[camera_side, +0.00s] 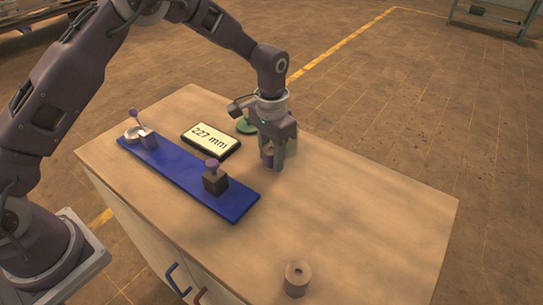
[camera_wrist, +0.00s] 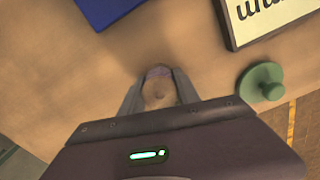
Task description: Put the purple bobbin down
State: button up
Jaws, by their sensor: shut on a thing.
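My gripper (camera_side: 271,163) points down over the wooden table top, right of the blue board. It is shut on the purple bobbin (camera_side: 267,158), which is mostly hidden between the fingers in the side view. In the wrist view my gripper (camera_wrist: 157,95) has the bobbin (camera_wrist: 158,73) between its two fingers, with a purplish rim and a tan middle showing. The fingertips are close to the table top; I cannot tell whether the bobbin touches it.
A green bobbin-like piece (camera_wrist: 261,82) stands beside my gripper. A grey-brown bobbin (camera_side: 297,279) stands near the front. The right side of the table (camera_side: 390,220) is clear.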

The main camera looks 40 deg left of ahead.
grip_shut()
notch_tip(320, 180, up, 17)
send_near(256, 259)
notch_tip(256, 259, down, 6)
jog(key=shift+s+r, duration=0.1)
jog(key=shift+f, duration=0.35)
jog(key=o, duration=1.3)
grip_release()
jog(key=shift+f, duration=0.1)
jog(key=shift+c, duration=0.2)
